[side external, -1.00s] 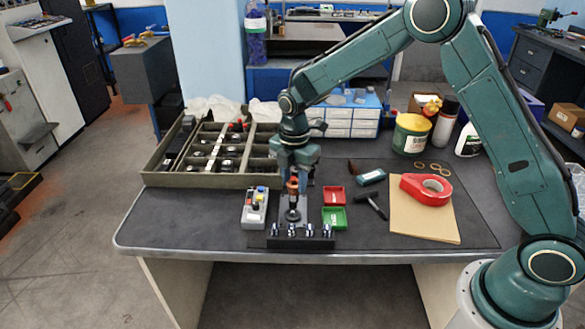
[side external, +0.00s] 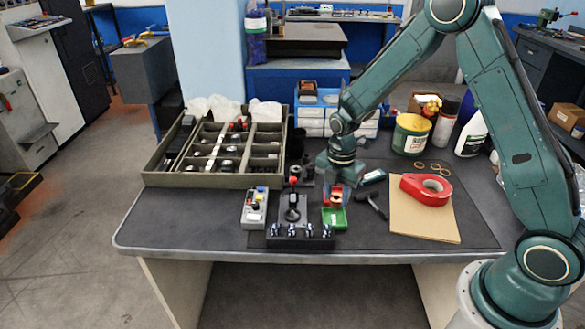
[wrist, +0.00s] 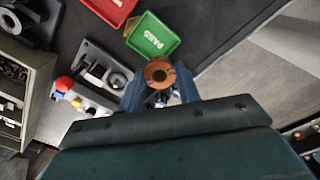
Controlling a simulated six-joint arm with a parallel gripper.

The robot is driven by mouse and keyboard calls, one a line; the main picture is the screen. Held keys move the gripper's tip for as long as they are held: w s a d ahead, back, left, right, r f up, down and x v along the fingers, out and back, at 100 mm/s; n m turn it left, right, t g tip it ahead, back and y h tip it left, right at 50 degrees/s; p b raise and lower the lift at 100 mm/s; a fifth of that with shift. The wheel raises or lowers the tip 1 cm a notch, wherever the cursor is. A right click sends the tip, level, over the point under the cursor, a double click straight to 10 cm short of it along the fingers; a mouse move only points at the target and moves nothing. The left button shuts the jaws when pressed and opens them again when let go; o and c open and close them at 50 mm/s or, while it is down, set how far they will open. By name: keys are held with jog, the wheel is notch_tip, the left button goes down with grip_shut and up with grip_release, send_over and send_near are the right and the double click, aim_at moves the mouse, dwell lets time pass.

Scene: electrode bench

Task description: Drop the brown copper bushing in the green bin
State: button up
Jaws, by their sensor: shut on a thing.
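The brown copper bushing (wrist: 158,62) is a short ring-shaped piece with a central hole, gripped between the two fingers of my gripper (wrist: 160,88) in the wrist view. In the side view my gripper (side external: 336,198) points down above the bins, in front of the red bin. The green bin (side external: 334,219) is a small open tray on the bench. It also shows in the wrist view (wrist: 146,42), marked PASS, with its near corner close to the bushing in the picture. The bushing is above the bench; its exact height over the bin is hard to tell.
The red bin (wrist: 108,8) sits directly behind the green one. A dark fixture (side external: 291,216) and a grey button box (side external: 254,210) stand to the left. A hammer (side external: 372,203) and red tape dispenser (side external: 426,189) lie to the right.

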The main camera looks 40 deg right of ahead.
jog(key=shift+f, duration=2.3)
jog(key=shift+f, duration=0.9)
jog(key=o, duration=1.1)
notch_tip(320, 180, up, 14)
jog(key=shift+f, duration=0.1)
dwell(0.6)
notch_tip(320, 180, up, 5)
dwell(0.6)
